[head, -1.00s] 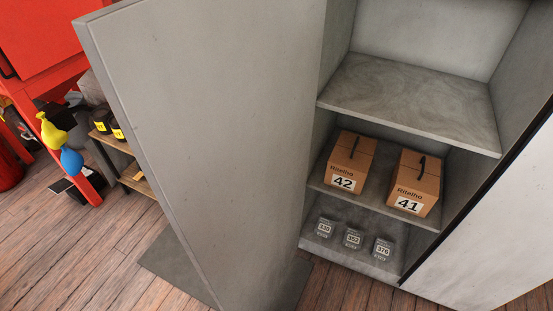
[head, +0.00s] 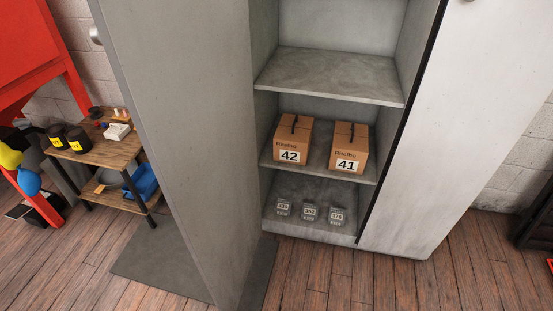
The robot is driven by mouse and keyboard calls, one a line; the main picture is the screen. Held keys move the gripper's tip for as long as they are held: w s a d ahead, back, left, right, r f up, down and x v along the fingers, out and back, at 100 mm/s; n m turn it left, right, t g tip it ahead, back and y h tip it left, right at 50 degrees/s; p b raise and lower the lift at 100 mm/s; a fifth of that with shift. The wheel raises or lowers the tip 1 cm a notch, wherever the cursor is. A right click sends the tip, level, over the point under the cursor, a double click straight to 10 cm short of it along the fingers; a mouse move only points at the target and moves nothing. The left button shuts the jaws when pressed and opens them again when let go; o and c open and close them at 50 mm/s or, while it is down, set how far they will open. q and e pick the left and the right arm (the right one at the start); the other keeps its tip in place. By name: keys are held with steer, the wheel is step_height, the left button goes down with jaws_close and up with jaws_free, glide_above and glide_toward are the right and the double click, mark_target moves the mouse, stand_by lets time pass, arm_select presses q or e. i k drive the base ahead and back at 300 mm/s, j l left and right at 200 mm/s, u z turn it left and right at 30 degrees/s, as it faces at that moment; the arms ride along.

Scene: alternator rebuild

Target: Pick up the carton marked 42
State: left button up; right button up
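The carton marked 42 (head: 293,139) is a brown cardboard box with a dark handle on top and a white number label on its front. It stands upright on the middle shelf (head: 318,171) of an open grey cabinet, left of a similar carton marked 41 (head: 349,147). A gap separates the two cartons. Neither of my grippers shows in the head view.
The cabinet's open left door (head: 180,120) stands out in front. Several small grey labelled items (head: 309,213) sit on the bottom shelf; the top shelf (head: 330,75) is empty. A wooden side table (head: 115,153) stands left. The floor right of the cabinet front is clear.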

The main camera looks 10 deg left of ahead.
mark_target(292, 139)
steer(key=j+z, duration=0.25)
steer(key=j, duration=0.6)
steer(key=j+z, duration=0.3)
steer(key=j, duration=1.3)
steer(key=i+l+u, duration=0.1)
steer(key=l+u, duration=0.15)
steer(key=l, duration=0.5)
steer(key=l+u, duration=0.25)
steer(key=l, duration=0.5)
